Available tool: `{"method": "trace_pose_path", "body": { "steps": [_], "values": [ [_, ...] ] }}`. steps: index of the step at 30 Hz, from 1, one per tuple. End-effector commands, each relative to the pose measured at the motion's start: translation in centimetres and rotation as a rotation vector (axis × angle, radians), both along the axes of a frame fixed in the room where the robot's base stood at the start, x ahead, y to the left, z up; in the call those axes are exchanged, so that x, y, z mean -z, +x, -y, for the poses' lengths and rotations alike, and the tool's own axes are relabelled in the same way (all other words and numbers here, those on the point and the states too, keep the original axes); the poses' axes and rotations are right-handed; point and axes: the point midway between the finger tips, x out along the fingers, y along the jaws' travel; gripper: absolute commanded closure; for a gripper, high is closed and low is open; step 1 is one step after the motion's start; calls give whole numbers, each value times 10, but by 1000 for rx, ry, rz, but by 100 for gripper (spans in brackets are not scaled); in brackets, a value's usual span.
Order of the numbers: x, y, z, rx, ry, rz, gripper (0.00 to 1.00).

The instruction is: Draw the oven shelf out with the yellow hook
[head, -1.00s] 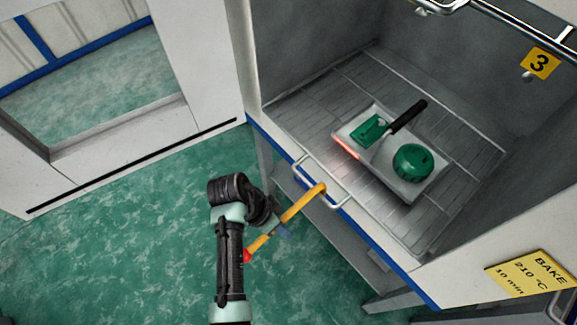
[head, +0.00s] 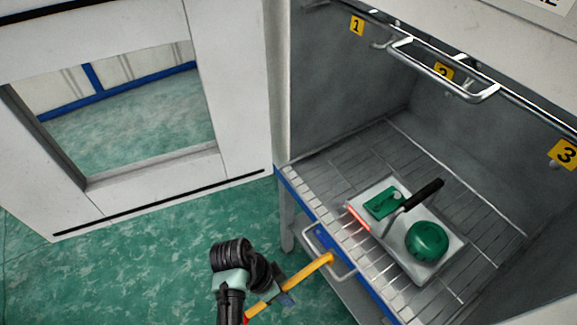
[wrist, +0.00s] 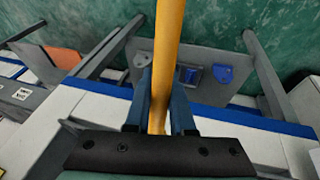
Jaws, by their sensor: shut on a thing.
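The oven shelf (head: 312,195) is a slatted metal rack with a blue front edge and a wire handle (head: 350,274). A bright strip of its slats shows at the oven mouth, so it seems to stand out a little. The yellow hook (head: 305,275) runs from my gripper up to the handle. Its far end meets the handle bar, though its exact catch is hard to see. My gripper (head: 284,298) is shut on the hook's shaft, below and left of the handle. In the wrist view the yellow shaft (wrist: 166,60) passes between the blue fingers (wrist: 160,100).
On the shelf lies a pale tray (head: 452,243) with a red-glowing edge, a green black-handled tool (head: 425,193) and a green round thing (head: 427,240). Overhead rails carry hooks and yellow number tags (head: 357,26). A white panel with an opening (head: 243,120) stands left. Green floor (head: 150,235) is clear.

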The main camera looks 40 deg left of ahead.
Motion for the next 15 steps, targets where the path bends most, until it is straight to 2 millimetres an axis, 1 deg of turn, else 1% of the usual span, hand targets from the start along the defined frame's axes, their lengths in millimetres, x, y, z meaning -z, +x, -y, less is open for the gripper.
{"method": "trace_pose_path", "body": {
  "steps": [1,15],
  "values": [
    [-1,-5,-2,-5,1,-3,100],
    [-1,-34,-15,-4,1,-2,100]
  ]
}}
